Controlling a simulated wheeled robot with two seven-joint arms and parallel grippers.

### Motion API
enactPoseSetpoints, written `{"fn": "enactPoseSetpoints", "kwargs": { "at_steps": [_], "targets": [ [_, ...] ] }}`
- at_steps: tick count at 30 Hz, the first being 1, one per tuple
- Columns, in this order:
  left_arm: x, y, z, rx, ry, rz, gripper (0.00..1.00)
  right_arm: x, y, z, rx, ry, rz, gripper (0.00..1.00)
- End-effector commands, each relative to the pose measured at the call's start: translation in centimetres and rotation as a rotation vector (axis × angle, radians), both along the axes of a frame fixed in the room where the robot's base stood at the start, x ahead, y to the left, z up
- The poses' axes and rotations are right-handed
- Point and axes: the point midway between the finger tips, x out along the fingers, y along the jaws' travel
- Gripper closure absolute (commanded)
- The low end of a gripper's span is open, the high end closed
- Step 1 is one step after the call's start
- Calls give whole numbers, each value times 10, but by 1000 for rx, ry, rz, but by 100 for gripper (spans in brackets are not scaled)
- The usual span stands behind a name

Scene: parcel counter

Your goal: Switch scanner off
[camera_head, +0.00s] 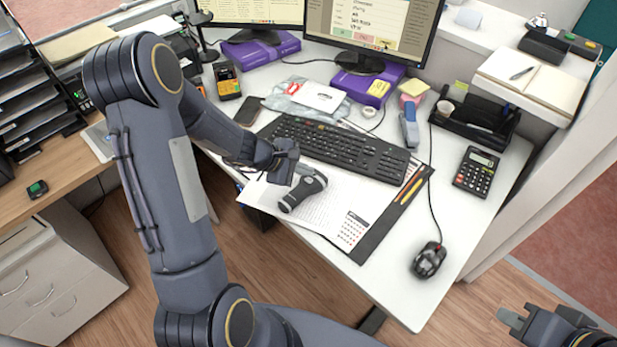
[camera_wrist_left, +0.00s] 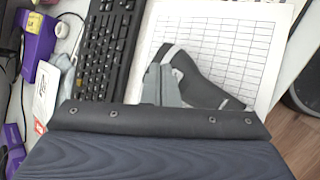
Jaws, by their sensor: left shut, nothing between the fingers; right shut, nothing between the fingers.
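The barcode scanner (camera_head: 303,188), black with a grey-white head, lies on the printed sheet (camera_head: 330,215) on the white desk. It also shows in the left wrist view (camera_wrist_left: 200,80), where my left gripper's grey fingers (camera_wrist_left: 162,85) partly cover its head. My left gripper (camera_head: 292,165) is shut and empty, right at the scanner's head end; whether it touches the scanner I cannot tell. The scanner's switch is not visible. My right gripper (camera_head: 512,317) is shut and empty, low at the right, away from the desk.
A black keyboard (camera_head: 340,146) lies just behind the scanner. A mouse (camera_head: 429,260), a calculator (camera_head: 476,171) and a blue stapler (camera_head: 409,128) lie to the right. The desk's front right is mostly clear.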

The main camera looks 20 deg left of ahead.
Motion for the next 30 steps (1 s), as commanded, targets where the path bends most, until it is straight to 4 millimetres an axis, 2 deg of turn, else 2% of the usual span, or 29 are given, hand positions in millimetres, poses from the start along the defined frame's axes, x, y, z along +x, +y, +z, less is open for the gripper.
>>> {"fn": "enactPoseSetpoints", "kwargs": {
  "at_steps": [18, 30],
  "targets": [
    [0, 0, 59, 1, -2, -1, 100, 0, 0, 47, 0, 0, 0, 100],
    [0, 0, 59, 0, 0, 0, 100, 0, 0, 47, 0, 0, 0, 100]
  ]
}}
